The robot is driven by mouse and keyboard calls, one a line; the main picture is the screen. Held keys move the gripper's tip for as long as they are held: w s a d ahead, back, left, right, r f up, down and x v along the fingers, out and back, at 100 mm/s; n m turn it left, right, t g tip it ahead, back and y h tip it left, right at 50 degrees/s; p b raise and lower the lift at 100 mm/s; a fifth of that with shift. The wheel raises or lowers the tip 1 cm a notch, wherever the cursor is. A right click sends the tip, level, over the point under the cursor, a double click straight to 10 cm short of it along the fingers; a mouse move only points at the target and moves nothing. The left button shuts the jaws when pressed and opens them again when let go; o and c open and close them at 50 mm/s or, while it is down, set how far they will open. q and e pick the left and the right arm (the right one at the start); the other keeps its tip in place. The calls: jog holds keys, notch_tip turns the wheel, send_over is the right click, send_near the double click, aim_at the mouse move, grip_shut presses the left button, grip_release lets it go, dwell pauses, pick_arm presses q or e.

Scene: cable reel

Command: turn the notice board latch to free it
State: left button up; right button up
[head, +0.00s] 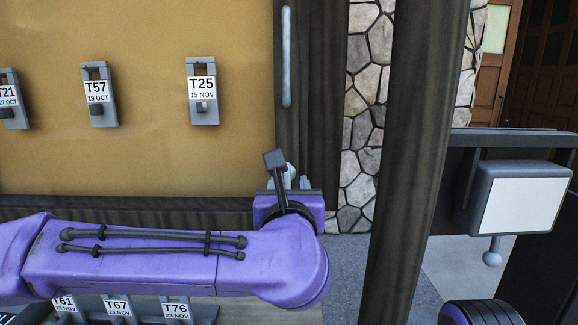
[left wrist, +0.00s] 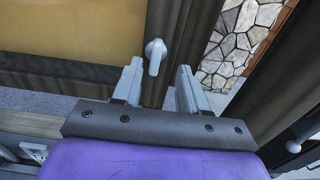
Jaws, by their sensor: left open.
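The notice board (head: 150,140) has a tan face and a dark frame; it also shows in the left wrist view (left wrist: 70,40). Its latch (left wrist: 155,52) is a pale grey lever on a round base on the frame's right upright, pointing mostly down. In the head view the latch (head: 291,171) is mostly hidden behind my left wrist. My left gripper (left wrist: 159,70) is open, its fingers on either side of the latch's lower end in the picture. I cannot tell whether they touch it. In the head view the left gripper (head: 290,184) is partly hidden. My right gripper is not in view.
A grey vertical handle (head: 286,55) is on the frame above the latch. Tags such as T25 (head: 202,88) hang on the board. A dark post (head: 415,140) stands right of my left wrist, before a stone wall (head: 366,110). A grey box (head: 515,198) is farther right.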

aim_at(287, 175)
pick_arm(q)
jog(key=w, duration=0.2)
jog(key=w+p, duration=0.1)
jog(key=w, duration=0.2)
jog(key=shift+w+a+p, duration=0.3)
jog(key=shift+w+p, duration=0.1)
jog(key=shift+w+d+f, duration=0.1)
jog(key=shift+w, duration=0.3)
jog(key=shift+s, duration=0.1)
jog(key=shift+s, duration=0.1)
grip_shut()
